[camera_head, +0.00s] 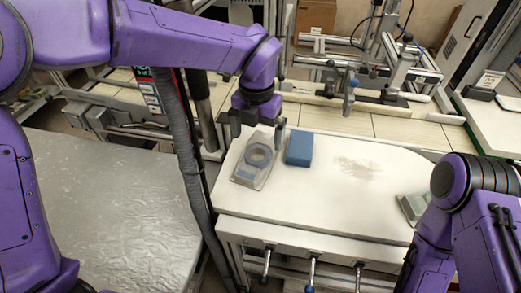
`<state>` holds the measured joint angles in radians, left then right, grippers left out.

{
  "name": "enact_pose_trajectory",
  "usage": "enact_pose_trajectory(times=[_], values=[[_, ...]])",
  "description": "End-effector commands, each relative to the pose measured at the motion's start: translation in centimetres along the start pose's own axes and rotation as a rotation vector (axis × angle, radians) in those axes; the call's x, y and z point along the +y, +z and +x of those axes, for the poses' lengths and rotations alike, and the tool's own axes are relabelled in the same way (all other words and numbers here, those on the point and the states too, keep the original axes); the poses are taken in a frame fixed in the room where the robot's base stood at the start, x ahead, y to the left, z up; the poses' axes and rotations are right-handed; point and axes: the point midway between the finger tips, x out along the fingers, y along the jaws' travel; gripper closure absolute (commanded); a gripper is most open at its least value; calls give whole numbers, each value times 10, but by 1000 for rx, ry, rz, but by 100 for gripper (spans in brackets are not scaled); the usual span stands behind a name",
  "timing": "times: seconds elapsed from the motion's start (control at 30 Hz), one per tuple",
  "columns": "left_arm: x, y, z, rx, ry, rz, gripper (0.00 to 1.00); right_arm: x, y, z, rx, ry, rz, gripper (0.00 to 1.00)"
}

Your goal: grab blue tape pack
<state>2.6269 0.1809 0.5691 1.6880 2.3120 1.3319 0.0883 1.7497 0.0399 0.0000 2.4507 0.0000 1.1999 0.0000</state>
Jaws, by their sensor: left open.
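A flat clear pack with a blue-grey tape ring (246,172) lies near the left end of the white table. A solid blue block-shaped pack (299,148) lies just right of it. I cannot tell from the picture which one is the blue tape pack. My left gripper (257,132) points down above the far edge of the clear pack, with its two fingers apart and nothing between them. I cannot tell whether the fingers touch the pack. My right arm comes in at the lower right, and its gripper is not visible.
The white table (335,205) is clear in its middle, apart from a faint brownish patch. A grey-green pack (412,207) lies at the right, partly hidden by my right arm. Levers hang under the front edge. A metal fixture (392,80) stands behind.

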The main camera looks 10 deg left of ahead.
Motion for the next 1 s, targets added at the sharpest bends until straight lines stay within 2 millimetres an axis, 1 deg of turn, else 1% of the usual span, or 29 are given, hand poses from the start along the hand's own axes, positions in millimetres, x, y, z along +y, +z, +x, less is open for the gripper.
enact_pose_trajectory(times=[0.03, 0.17, 0.3, 0.4, 0.5, 0.67, 0.77, 0.8, 0.83, 1.0], values=[[0, 0, 6, 2, 2, 0, 0, 0, -1, -2, 0, 0, 0, 57], [0, -1, 20, 3, 2, -1, 0, 0, -3, -7, 0, 0, 0, 57], [-2, -4, 44, 4, 4, -1, 0, 1, -8, -19, 1, -1, 0, 57], [-2, -3, 61, 2, 1, 0, 0, 1, -8, -19, 1, -1, 1, 57], [-2, -2, 67, 0, 0, -1, 0, 2, -8, -19, 1, 0, 0, 57], [-2, -2, 67, -1, 0, -1, 0, 2, -8, -18, 1, 0, 0, 57], [-3, -2, 67, -1, 0, 0, 29, 2, -8, -18, 1, 0, 0, 57], [-3, -2, 67, -1, 0, 0, 42, 2, -8, -18, 1, 0, 0, 57], [-3, -2, 67, -1, 0, 0, 48, 2, -8, -18, 1, 0, 0, 57], [-3, -2, 67, -1, 0, 0, 48, 2, -8, -18, 1, 0, 0, 57]])
